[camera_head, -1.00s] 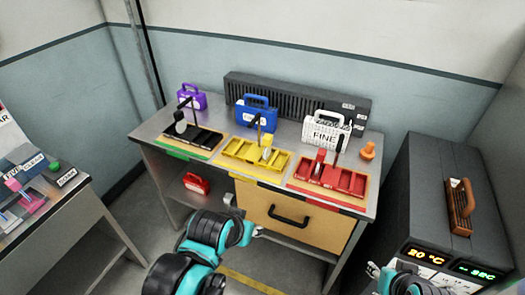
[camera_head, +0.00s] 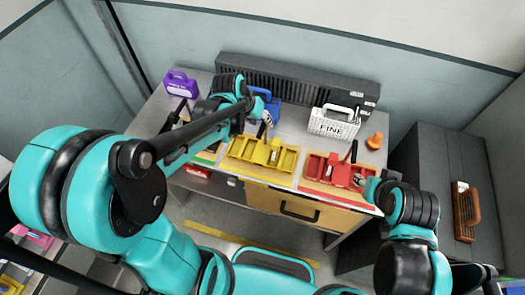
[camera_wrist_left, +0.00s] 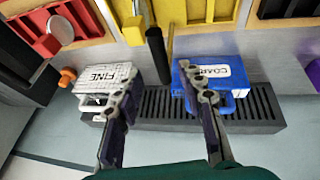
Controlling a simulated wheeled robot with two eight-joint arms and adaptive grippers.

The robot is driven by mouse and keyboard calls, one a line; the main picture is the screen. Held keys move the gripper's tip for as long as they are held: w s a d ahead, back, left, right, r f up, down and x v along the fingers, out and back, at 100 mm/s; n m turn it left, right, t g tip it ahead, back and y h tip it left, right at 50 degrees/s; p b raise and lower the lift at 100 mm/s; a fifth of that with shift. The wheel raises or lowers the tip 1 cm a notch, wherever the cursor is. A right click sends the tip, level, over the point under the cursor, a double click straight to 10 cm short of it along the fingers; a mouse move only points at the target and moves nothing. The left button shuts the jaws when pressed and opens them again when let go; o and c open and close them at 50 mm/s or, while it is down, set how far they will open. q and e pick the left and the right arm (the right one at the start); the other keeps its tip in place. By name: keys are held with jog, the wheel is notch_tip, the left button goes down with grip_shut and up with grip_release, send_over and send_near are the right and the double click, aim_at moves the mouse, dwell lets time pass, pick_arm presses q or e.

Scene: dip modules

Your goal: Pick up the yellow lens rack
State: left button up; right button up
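The yellow lens rack (camera_head: 284,160) sits on the middle mat of the metal workbench, with a dark upright handle (camera_wrist_left: 156,50) above it. In the left wrist view its yellow tray (camera_wrist_left: 202,12) shows along the top edge. My left gripper (camera_head: 266,117) is above the bench, at the far side of the rack near its handle. In the left wrist view its two fingers (camera_wrist_left: 158,78) are apart, with the dark handle in line between them and no visible grip on it. My right gripper (camera_head: 360,181) is beside the red rack; its fingers are too small to read.
The red rack (camera_head: 326,170) stands to the right of the yellow one. Behind are a blue case (camera_head: 272,106), a white FINE case (camera_head: 334,124) and a dark vented unit (camera_head: 300,82). A purple case (camera_head: 180,86) and an orange knob-like piece (camera_head: 375,141) flank them.

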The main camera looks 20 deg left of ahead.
aim_at(262, 124)
pick_arm(q)
jog(key=b+x, duration=0.1)
jog(key=x, duration=0.3)
jog(key=shift+w+a+f, duration=0.1)
jog(key=shift+w+f, duration=0.1)
jog(key=shift+f, duration=0.15)
grip_shut()
